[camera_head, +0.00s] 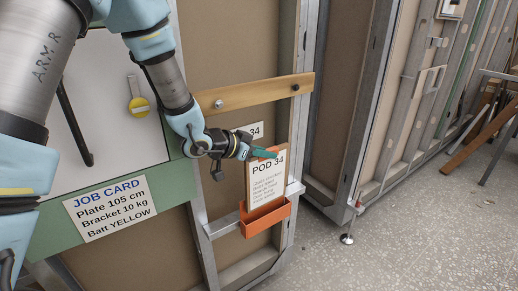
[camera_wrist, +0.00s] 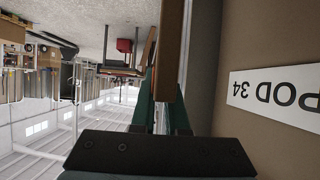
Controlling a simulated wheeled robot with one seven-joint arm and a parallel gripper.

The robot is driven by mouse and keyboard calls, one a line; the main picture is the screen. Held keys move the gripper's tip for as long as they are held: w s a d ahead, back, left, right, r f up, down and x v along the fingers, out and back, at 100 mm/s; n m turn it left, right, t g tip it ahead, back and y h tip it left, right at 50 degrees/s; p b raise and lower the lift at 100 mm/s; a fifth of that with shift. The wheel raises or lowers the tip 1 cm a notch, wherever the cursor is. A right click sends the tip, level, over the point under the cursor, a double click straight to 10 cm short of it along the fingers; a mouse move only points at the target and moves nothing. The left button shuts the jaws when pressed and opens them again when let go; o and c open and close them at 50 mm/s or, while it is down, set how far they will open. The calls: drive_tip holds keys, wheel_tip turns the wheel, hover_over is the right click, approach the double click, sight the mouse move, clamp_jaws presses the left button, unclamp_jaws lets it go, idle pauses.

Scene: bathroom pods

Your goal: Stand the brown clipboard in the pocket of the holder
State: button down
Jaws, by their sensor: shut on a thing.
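The brown clipboard (camera_head: 249,182) carries a white sheet headed POD 34 and hangs nearly upright in the head view. My gripper (camera_head: 264,154) is shut on its top edge. In the wrist view the clipboard (camera_wrist: 167,60) shows edge-on as a brown strip between the green fingers of my gripper (camera_wrist: 162,115). The orange holder (camera_head: 266,219) is fixed low on the pod frame, directly below the clipboard. The clipboard's lower edge is at the pocket's rim. I cannot tell whether it is inside the pocket or just above it.
A wooden rail (camera_head: 255,92) crosses the pod wall above my gripper. A POD 34 label (camera_wrist: 275,90) is on the wall beside it. A job card (camera_head: 110,207) is at the left. The speckled floor (camera_head: 400,230) is open at the right.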

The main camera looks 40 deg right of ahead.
sight(267, 177)
idle(0.3)
drive_tip(key=shift+s+f+b, duration=0.15)
drive_tip(key=shift+f+b, duration=2.9)
drive_tip(key=shift+f, duration=1.15)
drive_tip(key=c, duration=0.8)
unclamp_jaws()
drive_tip(key=shift+c, duration=0.2)
drive_tip(key=shift+r, duration=0.1)
wheel_tip(267, 177, up, 10)
drive_tip(key=shift+f+p, duration=0.1)
drive_tip(key=shift+p, duration=0.25)
